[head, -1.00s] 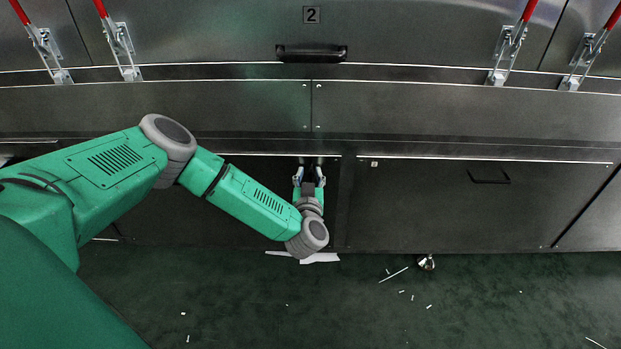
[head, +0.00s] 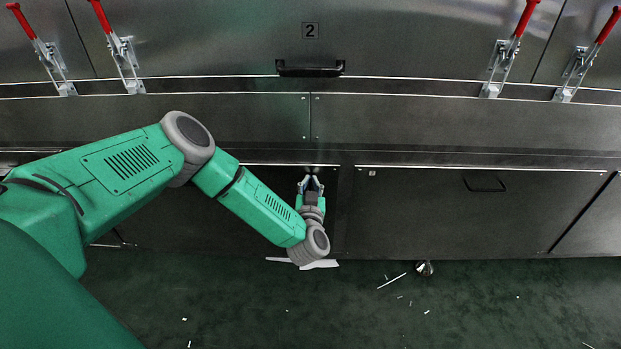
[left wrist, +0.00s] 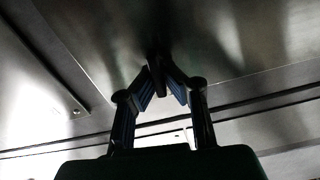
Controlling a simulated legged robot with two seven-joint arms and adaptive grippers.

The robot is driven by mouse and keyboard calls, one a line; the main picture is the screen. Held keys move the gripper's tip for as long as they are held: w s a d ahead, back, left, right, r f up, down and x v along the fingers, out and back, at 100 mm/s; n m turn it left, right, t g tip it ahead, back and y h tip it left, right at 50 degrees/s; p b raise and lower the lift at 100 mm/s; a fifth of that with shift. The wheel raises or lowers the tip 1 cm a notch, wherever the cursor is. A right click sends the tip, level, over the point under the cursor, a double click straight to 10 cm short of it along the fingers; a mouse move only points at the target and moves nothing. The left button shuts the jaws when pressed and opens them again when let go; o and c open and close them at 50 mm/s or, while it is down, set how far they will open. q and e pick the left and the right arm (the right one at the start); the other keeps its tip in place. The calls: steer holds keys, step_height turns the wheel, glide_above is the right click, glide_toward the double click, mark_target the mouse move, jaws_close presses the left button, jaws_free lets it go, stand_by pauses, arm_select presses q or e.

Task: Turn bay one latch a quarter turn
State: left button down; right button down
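My left gripper (head: 311,181) is in front of the dark lower panel, left of the lower door with the small handle. Its fingers converge at the tips. In the left wrist view the fingertips (left wrist: 158,78) are closed on a small dark upright piece (left wrist: 156,64) standing out from the metal panel, which I take to be the bay one latch. The fingers hide most of it, so its angle is hard to tell. In the head view the latch itself is hidden by the gripper. My right gripper is not in view.
Red-handled toggle clamps (head: 124,62) line the upper panel marked 2, with a black handle (head: 310,69) at its centre. A lower door with a dark handle (head: 485,185) is to the right. A small metal cone (head: 424,268) and white scraps lie on the green floor.

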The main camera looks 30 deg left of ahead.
arm_select(q)
steer(key=m+p, duration=0.3)
steer(key=m, duration=0.1)
steer(key=shift+d+p, duration=0.3)
steer(key=shift+p, duration=0.05)
steer(key=m, duration=0.4)
steer(key=f+m, duration=0.1)
steer(key=m, duration=0.3)
steer(key=m+b, duration=0.1)
steer(key=m, duration=0.3)
steer(key=shift+d+f+m, duration=0.25)
steer(key=shift+f+m, duration=0.05)
steer(key=c, duration=1.7)
jaws_free()
steer(key=shift+w+r, duration=0.1)
steer(key=shift+w, duration=0.05)
